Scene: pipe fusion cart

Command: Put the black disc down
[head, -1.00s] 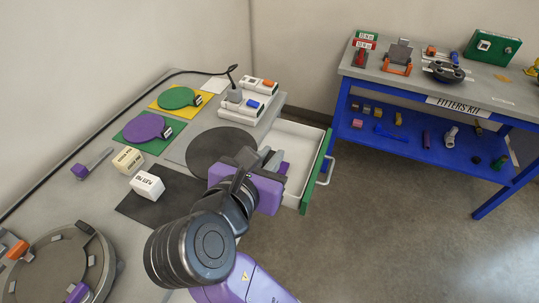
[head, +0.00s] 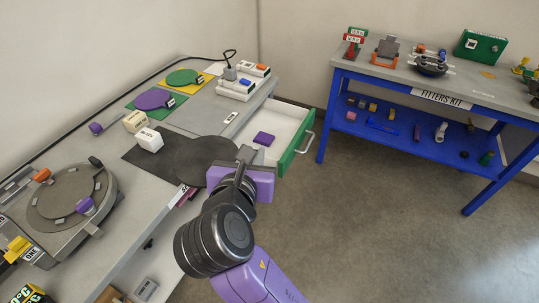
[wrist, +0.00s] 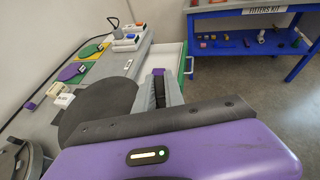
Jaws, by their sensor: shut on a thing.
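My gripper (head: 246,156) is shut on the black disc (head: 203,158) at its right edge, and its fingers show in the wrist view (wrist: 159,84). The disc is roughly level and overlaps the right part of the dark mat (head: 137,158) in the head view. I cannot tell whether it touches the surface below. In the wrist view the disc (wrist: 92,108) lies left of the fingers, its near part hidden by the gripper body. A purple disc (head: 154,98) lies on a green mat (head: 188,118), and a green disc (head: 184,77) on a yellow mat (head: 213,77).
White (head: 149,139) and cream (head: 135,121) labelled blocks stand by the dark mat. The open drawer (head: 285,123) holds a purple block (head: 264,139) just beyond my gripper. A round fixture (head: 72,193) is at left. A bare grey plate (head: 204,108) lies behind the disc.

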